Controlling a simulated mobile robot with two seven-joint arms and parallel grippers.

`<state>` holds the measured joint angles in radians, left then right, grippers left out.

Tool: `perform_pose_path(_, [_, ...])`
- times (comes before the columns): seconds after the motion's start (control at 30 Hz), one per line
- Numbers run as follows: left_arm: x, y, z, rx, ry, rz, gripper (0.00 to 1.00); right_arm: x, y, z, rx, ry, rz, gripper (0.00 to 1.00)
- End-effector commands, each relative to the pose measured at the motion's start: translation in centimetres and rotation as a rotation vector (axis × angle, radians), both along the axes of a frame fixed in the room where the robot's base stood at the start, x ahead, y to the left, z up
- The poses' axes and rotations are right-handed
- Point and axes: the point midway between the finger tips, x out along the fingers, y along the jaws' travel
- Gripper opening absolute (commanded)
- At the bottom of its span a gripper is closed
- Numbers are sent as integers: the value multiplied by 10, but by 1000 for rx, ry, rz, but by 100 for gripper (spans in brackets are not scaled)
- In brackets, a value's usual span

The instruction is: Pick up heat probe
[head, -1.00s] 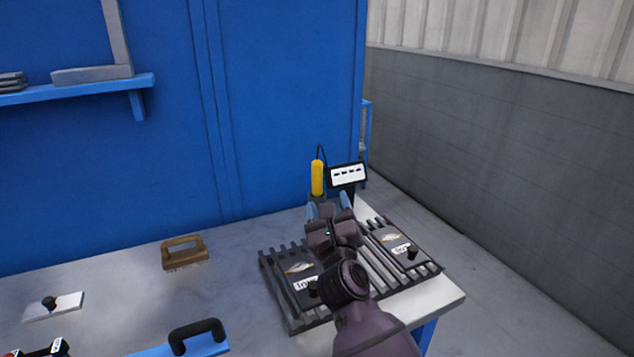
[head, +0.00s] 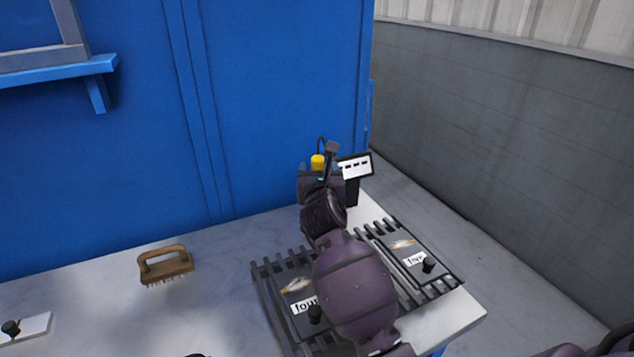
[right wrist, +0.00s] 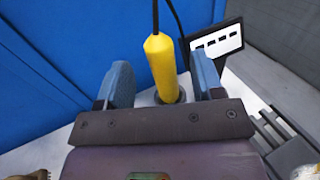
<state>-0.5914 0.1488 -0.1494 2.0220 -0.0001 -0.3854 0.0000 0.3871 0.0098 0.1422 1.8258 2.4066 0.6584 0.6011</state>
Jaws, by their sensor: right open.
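The heat probe (right wrist: 161,68) is a yellow rod with a black cable at its top. In the right wrist view it stands upright, its lower end at a grey round holder. Its yellow top (head: 317,162) shows in the head view, with the rest hidden behind my right gripper. My right gripper (right wrist: 162,85) is open, with one blue finger on each side of the probe and visible gaps between. My left gripper is not in view.
A display (head: 355,166) with a white face stands just right of the probe. Two slatted plates (head: 270,290) with labels and black knobs lie under my right arm. A brown brush (head: 166,265) lies on the table to the left. A blue wall (head: 270,100) rises behind.

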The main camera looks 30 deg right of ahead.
Motion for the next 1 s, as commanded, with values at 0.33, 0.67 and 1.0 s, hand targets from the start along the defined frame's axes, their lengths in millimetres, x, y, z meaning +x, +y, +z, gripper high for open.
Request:
perform_pose_path(0.33, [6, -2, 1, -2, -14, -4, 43, 25, -12, -4, -2, 2, -1, 61])
perform_pose_path(0.67, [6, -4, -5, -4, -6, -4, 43, 56, -26, -5, 0, 1, 0, 61])
perform_pose_path(1.0, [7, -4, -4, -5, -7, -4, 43, 57, -26, -4, -1, 0, -1, 46])
